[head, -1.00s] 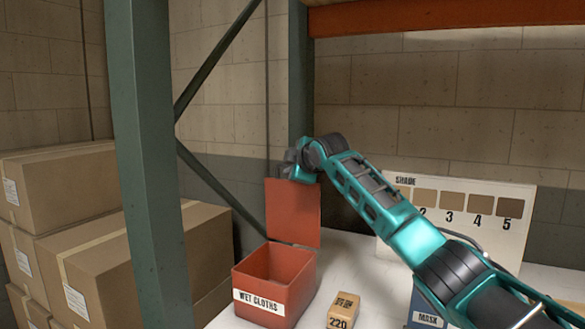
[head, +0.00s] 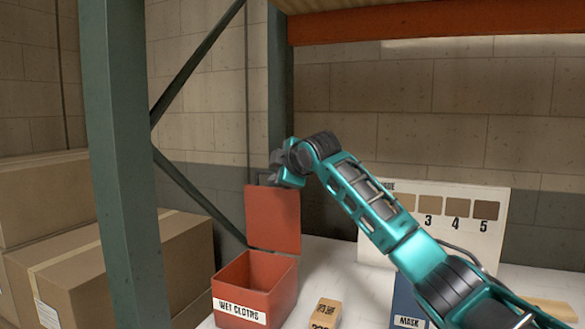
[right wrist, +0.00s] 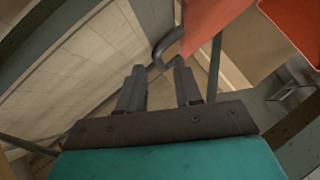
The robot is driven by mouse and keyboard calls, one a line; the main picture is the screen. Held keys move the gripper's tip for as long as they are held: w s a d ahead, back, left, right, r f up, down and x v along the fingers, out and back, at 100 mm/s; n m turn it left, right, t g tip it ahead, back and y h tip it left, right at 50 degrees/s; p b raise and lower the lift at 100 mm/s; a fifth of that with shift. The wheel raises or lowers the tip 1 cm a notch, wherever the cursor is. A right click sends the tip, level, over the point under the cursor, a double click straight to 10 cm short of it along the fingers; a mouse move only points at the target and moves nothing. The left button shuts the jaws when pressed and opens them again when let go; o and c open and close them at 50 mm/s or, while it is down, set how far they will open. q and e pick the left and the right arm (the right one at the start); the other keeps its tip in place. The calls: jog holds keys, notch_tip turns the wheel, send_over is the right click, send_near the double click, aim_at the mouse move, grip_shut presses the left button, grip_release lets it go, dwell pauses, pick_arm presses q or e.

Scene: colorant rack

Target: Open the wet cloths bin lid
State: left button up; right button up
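The red wet cloths bin (head: 240,317) stands on the white surface, with its label on the front and its inside showing. Its red lid (head: 272,222) stands upright at the back of the bin, so the bin is open. My right gripper (head: 278,170) is at the lid's top edge. In the right wrist view my right gripper (right wrist: 160,68) has its two dark fingers apart. The dark bent lid handle (right wrist: 164,45) is at the fingertips, with a gap showing beside it. The red lid (right wrist: 206,20) also shows there. My left gripper is not in view.
A wooden block (head: 325,312) sits right of the bin. A blue mask box (head: 407,303) and a shade board (head: 490,187) are farther right, partly behind my right arm. A green rack post (head: 120,180) and cardboard boxes (head: 60,262) are on the left.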

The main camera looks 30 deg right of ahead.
jog(key=b+v, duration=0.1)
jog(key=v, duration=0.7)
jog(key=shift+s, duration=0.2)
